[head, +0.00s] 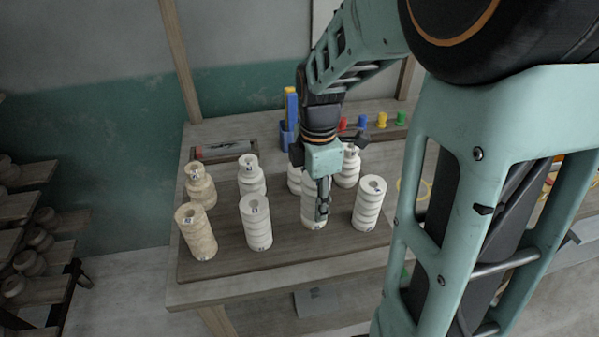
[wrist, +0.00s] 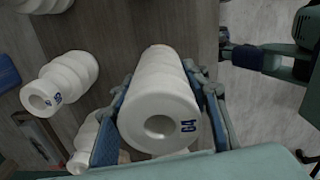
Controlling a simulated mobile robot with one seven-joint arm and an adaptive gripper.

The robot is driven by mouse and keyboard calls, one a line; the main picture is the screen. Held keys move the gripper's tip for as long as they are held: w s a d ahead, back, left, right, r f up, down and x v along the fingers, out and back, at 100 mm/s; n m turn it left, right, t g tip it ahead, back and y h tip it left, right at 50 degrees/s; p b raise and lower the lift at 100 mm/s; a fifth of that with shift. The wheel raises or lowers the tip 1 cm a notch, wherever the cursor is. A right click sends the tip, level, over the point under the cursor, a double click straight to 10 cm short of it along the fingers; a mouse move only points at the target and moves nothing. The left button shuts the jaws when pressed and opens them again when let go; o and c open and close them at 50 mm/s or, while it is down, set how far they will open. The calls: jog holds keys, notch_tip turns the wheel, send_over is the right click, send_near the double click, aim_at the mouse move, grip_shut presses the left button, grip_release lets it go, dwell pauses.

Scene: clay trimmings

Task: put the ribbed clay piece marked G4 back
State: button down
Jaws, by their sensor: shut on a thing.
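My gripper (head: 322,205) is shut on a white ribbed clay piece (head: 311,216) in the front row, third from the left. The wrist view shows this piece (wrist: 158,95) between the blue finger pads, with a round hole in its top and a blue mark beside it. The mark looks like G4 but is turned and hard to read. The piece is upright; its base is at or just above the dark board (head: 285,262), and I cannot tell if they touch. My gripper hides part of it in the head view.
Ribbed pieces stand close on both sides: a white one (head: 256,222) left, another (head: 369,203) right, a cream one (head: 196,232) far left. Several narrower-topped pieces, including one (head: 251,177), stand behind. A blue holder (head: 288,137) and coloured pots (head: 382,120) are at the back.

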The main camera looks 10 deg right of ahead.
aim_at(309, 186)
jog(key=shift+f, duration=2.25)
jog(key=shift+f, duration=0.1)
jog(key=c, duration=1.1)
grip_release()
notch_tip(309, 186, up, 12)
